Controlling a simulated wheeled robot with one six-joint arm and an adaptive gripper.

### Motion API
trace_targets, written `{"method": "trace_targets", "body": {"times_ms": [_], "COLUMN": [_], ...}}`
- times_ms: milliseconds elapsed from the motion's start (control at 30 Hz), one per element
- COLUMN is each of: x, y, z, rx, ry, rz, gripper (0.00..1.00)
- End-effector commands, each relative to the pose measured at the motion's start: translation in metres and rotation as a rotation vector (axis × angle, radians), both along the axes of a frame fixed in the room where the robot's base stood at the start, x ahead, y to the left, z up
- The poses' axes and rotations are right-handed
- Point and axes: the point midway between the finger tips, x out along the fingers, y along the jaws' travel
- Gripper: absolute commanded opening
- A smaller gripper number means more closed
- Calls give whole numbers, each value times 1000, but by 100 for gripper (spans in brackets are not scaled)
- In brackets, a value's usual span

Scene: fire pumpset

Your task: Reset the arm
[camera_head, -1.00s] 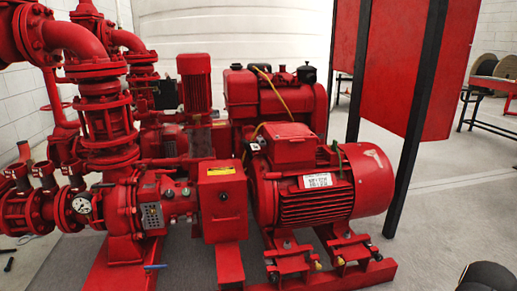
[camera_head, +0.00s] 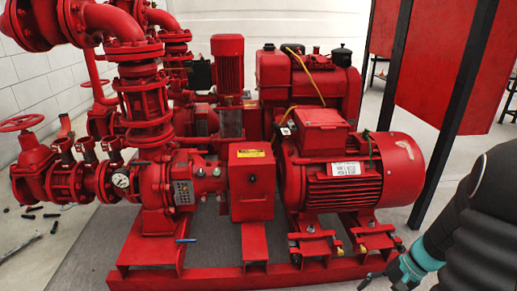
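My arm is dark grey with a teal ring and comes in from the lower right corner. Its end, my gripper (camera_head: 385,274), shows small and dark near the bottom edge, in front of the right end of the red pumpset base (camera_head: 290,270). The gripper is partly cut off by the frame edge, and its finger opening cannot be made out. I see nothing held in it.
A gauge (camera_head: 121,181) and valves with a red handwheel (camera_head: 22,123) are at the left. Small dark items (camera_head: 38,210) lie on the floor at far left. A red panel on black posts (camera_head: 455,110) stands at the right. Grey floor is open in front at lower left.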

Motion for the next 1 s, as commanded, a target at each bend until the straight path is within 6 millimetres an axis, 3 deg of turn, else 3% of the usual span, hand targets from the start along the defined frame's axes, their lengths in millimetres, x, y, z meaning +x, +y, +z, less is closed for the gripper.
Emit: {"method": "trace_targets", "body": {"times_ms": [33, 467, 1000], "x": [-5, -49, -97], "y": [7, 47, 111], "z": [18, 120, 240], "rx": [-46, -402, -675], "ry": [-1, -99, -473], "rz": [28, 238, 529], "gripper": [58, 58, 58]}}
